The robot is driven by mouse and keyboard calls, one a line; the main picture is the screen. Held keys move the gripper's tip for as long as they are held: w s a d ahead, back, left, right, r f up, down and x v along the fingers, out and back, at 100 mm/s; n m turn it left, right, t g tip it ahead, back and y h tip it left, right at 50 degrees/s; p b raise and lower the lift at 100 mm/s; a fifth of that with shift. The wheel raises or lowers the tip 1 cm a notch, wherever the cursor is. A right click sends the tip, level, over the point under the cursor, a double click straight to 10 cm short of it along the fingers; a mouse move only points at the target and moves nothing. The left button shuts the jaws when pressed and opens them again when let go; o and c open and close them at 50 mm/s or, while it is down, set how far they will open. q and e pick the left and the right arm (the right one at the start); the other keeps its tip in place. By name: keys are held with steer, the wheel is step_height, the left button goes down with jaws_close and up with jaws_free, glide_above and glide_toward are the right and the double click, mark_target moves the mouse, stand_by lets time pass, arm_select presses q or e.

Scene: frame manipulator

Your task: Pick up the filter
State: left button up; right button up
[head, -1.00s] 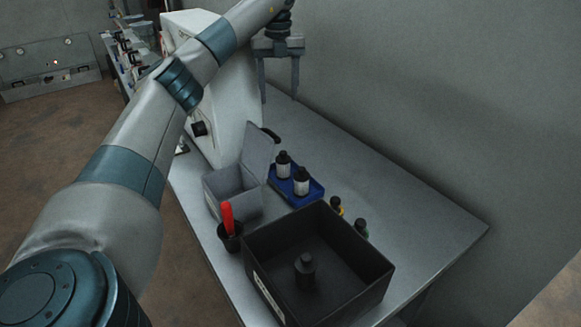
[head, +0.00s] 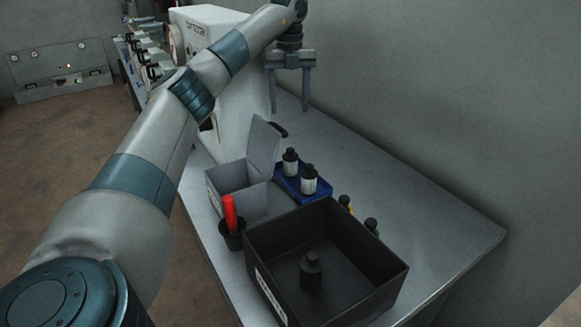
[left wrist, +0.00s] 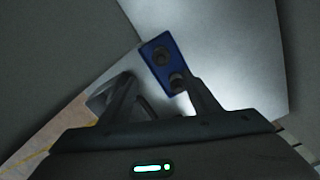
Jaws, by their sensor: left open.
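I cannot tell for certain which object is the filter. A black stepped cylinder (head: 311,272) stands upright inside an open black box (head: 375,282) at the near end of the bench. Two white bottles with black caps, one farther (head: 291,163) and one nearer (head: 309,181), stand on a blue tray (head: 318,195). My left gripper (head: 289,110) is open and empty, pointing down above the bench beyond the tray. The left wrist view shows its spread fingers (left wrist: 158,82), with the blue tray (left wrist: 151,51) ahead of them. My right gripper is out of view.
A grey open-lidded box (head: 226,180) and a black cup with a red-handled item (head: 230,212) stand by the bench's left edge. Two small vials (head: 346,203) are behind the black box. A white machine (head: 243,110) stands farther back. The bench's right side (head: 440,225) is clear.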

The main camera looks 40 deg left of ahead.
mark_target(290, 149)
arm_select(q)
step_height(290, 149, down, 12)
steer(key=shift+f+p, duration=0.1)
steer(key=shift+p, duration=0.85)
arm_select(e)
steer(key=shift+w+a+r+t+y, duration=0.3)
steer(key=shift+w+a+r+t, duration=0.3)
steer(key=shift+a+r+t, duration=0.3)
arm_select(q)
steer(key=shift+f+p, duration=0.3)
steer(key=shift+f, duration=0.15)
step_height(290, 149, down, 4)
steer(key=shift+w+d+f+p, duration=0.1)
steer(key=shift+d+p, duration=0.05)
steer(key=shift+p, duration=0.45)
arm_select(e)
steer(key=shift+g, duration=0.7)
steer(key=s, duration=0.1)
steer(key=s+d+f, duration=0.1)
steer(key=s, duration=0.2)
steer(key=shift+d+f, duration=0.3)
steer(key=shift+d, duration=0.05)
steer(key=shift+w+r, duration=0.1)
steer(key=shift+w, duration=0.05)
